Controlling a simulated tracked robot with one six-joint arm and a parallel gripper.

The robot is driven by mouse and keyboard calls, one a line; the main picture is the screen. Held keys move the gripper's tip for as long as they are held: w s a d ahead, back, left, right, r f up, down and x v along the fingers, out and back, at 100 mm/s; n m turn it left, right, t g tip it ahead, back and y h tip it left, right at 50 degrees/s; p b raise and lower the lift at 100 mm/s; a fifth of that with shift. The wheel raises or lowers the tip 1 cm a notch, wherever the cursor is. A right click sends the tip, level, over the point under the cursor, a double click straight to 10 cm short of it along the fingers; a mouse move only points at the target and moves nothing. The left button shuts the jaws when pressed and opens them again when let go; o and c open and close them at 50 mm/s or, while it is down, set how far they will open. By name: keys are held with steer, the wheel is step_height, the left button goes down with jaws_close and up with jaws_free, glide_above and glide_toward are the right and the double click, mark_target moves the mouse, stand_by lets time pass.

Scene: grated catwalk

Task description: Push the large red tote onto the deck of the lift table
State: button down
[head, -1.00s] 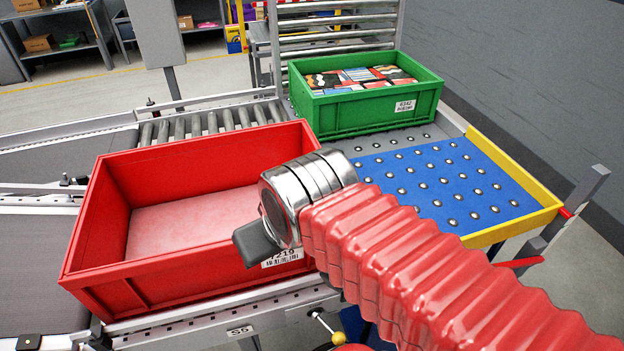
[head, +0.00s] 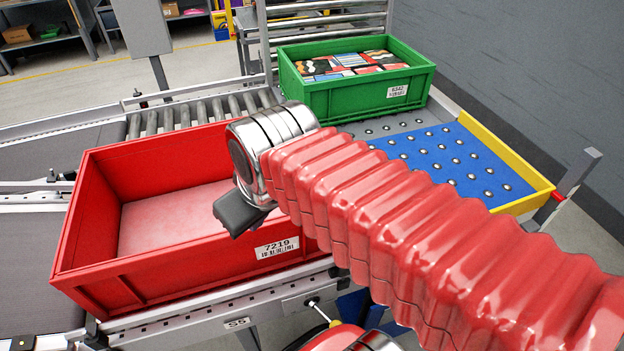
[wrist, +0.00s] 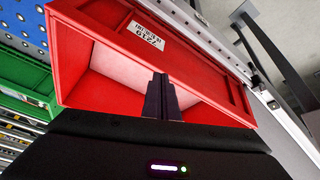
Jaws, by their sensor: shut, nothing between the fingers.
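The large red tote (head: 150,285) is open, empty and labelled 7219. It sits on the conveyor at the left of the head view and also shows in the wrist view (wrist: 100,28), upside down. My gripper (head: 232,222) is shut and empty, by the tote's near wall, above the label. In the wrist view its closed fingers (wrist: 160,95) overlap the tote's opening; I cannot tell if they touch it. The lift table deck (head: 430,160) is blue with steel balls and a yellow edge, right of the tote. My arm hides the gap between tote and deck.
A green tote (head: 335,100) filled with colourful packs stands on the grey ball surface behind the blue deck. Conveyor rollers (head: 195,112) lie behind the red tote. A grey post (head: 578,175) stands at the deck's right corner. A grey wall (head: 510,70) runs along the right.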

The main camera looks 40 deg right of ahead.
steer(key=w+d+f+n+g, duration=0.2)
steer(key=w+d+f+n, duration=0.1)
steer(key=w+d+n, duration=0.3)
steer(key=w+d+f+n+g, duration=0.3)
steer(key=w+d+n, duration=0.3)
steer(key=w+d, duration=0.4)
steer(key=d, duration=0.3)
steer(key=shift+d+f+n, duration=0.15)
steer(key=shift+f+n, duration=0.05)
steer(key=shift+n, duration=0.2)
steer(key=s+d+f, duration=0.1)
steer(key=d+f, duration=0.2)
steer(key=f, duration=0.7)
steer(key=shift+s+d, duration=0.15)
steer(key=shift+d, duration=0.25)
